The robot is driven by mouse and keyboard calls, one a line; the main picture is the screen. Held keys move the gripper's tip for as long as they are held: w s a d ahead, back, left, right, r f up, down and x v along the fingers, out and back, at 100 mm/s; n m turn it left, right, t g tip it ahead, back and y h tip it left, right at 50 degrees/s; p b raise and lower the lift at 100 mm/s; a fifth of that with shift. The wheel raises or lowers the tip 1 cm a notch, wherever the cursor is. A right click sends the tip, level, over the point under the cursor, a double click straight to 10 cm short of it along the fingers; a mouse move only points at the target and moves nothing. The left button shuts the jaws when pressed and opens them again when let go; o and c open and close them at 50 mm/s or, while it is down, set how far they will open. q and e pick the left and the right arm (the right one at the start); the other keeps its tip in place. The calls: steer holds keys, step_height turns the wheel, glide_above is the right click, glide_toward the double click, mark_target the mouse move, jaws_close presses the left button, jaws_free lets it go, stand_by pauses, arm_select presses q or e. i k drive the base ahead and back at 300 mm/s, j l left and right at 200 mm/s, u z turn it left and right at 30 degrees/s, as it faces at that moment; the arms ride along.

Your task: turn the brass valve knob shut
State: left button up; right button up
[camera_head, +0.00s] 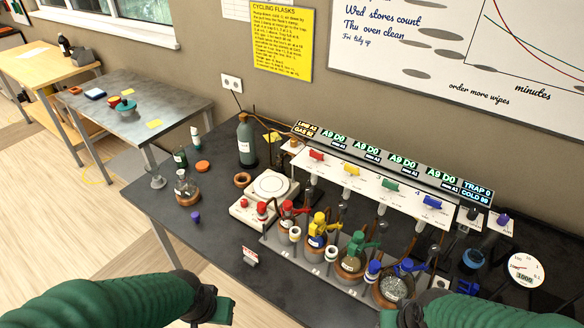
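A small brass-brown knob (294,145) sits at the left end of the white valve panel (335,169); I cannot tell for certain that it is the brass valve, nor whether it is open. Along the panel are red (317,155), yellow (351,170), green (390,184) and blue (432,201) handles. My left gripper (222,309) is low at the front edge of the bench, far from the knob. My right gripper (390,318) is at the bottom of the picture, in front of the flasks. Their fingers are mostly hidden or cut off, with no object visibly held.
Flasks with red, yellow, green and blue fittings (318,222) stand in a rack before the panel. A white balance (265,195), grey bottle (246,140) and small flask (186,187) stand left. A round gauge (525,269) is right. The front left bench is mostly clear.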

mark_target(293, 144)
steer(key=i+j+u, duration=0.1)
steer(key=j, duration=0.35)
steer(key=i+j, duration=0.3)
steer(key=i+j+u, duration=0.15)
steer(key=j, duration=0.4)
steer(key=i, duration=0.1)
